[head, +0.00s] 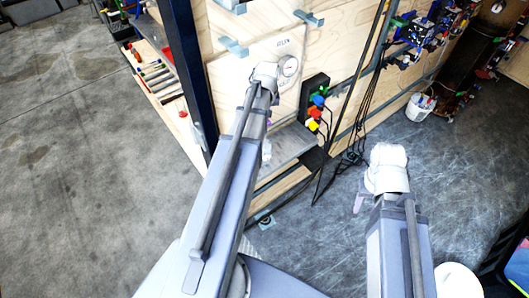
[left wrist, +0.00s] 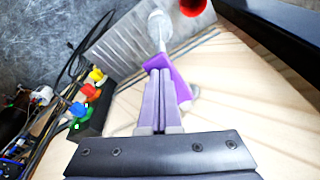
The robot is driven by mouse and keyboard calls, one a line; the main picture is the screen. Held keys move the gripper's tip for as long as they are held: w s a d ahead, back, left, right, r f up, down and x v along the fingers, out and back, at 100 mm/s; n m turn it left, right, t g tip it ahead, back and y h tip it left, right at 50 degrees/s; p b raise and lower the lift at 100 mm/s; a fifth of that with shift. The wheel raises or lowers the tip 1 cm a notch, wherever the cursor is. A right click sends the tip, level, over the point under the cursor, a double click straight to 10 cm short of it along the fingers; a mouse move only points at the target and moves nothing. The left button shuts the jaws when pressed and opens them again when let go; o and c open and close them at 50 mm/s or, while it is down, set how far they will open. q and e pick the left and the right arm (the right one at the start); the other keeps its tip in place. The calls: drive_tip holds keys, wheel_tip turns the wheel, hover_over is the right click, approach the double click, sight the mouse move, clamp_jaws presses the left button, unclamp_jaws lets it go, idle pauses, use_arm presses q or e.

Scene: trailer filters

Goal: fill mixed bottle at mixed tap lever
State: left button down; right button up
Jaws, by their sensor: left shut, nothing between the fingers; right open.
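In the left wrist view my left gripper (left wrist: 159,72) is shut and empty. Its fingertips are right beside a flat purple piece (left wrist: 180,84), which looks like the tap lever; I cannot tell whether they touch. A whitish, rounded piece (left wrist: 159,24) stands just beyond, over the grey metal ledge (left wrist: 118,36); whether it is the bottle is unclear. In the head view my left arm hides its own fingers and most of the tap area. A small pale object (head: 266,150) shows beside that arm at the ledge. My right gripper (head: 359,201) is open and hangs low over the floor, away from the wall.
A round gauge (head: 289,66) is on the plywood wall. A black box with coloured plugs (head: 315,100) and hanging cables (head: 352,142) is right of the ledge. A dark post (head: 190,70) stands left. Floor is open at far left.

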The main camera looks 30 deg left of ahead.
use_arm(q)
wheel_tip(320, 180, up, 8)
drive_tip(key=p, duration=0.8)
drive_tip(key=shift+r, duration=0.25)
drive_tip(key=s+d+f+m+b, duration=0.3)
drive_tip(key=s+d+f+b, duration=0.2)
drive_tip(key=d, duration=0.5)
drive_tip(key=s+d+f+m+g+b, duration=0.1)
drive_tip(key=s+d+f+m+b, duration=0.3)
drive_tip(key=d, duration=0.6)
drive_tip(key=s+d+f+m+g+b, duration=0.1)
drive_tip(key=s+d+f+m+b, duration=0.3)
drive_tip(key=s+d+f+b, duration=0.3)
drive_tip(key=d+f, duration=0.1)
drive_tip(key=d, duration=0.2)
drive_tip(key=shift+s+d, duration=0.15)
